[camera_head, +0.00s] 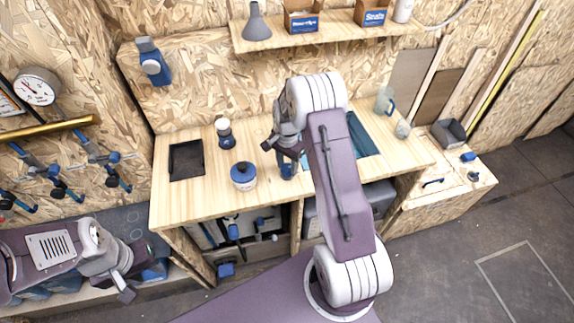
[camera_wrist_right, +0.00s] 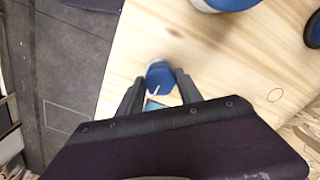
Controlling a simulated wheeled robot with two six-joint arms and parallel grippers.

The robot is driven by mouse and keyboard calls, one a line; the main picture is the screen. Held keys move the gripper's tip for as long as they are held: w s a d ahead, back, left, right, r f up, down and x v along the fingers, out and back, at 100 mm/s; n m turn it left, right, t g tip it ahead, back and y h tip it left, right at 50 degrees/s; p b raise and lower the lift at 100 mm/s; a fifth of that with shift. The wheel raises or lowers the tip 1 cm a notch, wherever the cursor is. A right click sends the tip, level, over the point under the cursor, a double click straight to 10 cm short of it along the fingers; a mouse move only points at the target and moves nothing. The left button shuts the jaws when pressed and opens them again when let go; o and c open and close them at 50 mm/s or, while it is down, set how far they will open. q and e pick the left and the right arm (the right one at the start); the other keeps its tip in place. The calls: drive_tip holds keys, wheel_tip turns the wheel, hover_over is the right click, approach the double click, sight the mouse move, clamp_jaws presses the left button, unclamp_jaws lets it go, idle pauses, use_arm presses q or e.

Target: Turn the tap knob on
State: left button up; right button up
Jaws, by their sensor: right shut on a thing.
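The tap knob (camera_wrist_right: 158,75) is a blue round cap with a white line on it. In the right wrist view it sits between the two dark fingers of my right gripper (camera_wrist_right: 159,80), which is shut on it. In the head view a blue piece (camera_head: 287,168) shows just below the right gripper (camera_head: 281,147), at the front of the wooden worktop; the gripper and arm hide part of it. My left gripper (camera_head: 126,288) hangs low at the left, away from the worktop, and its finger gap is not clear.
The wooden worktop (camera_head: 210,200) holds a blue-and-white jar (camera_head: 243,176), a small white-topped item (camera_head: 224,132) and a black tray (camera_head: 187,160). A blue basin (camera_head: 362,136) lies behind my right arm. A shelf (camera_head: 330,33) is on the back wall.

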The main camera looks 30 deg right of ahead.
sight(288, 167)
drive_tip(key=shift+w+d+r, duration=0.1)
drive_tip(key=shift+w+r, duration=0.1)
drive_tip(key=shift+w, duration=0.05)
drive_tip(key=o, duration=1.4)
drive_tip(key=shift+c, duration=0.2)
drive_tip(key=shift+s+f, duration=0.1)
wheel_tip(288, 167, up, 9)
drive_tip(key=b, duration=0.1)
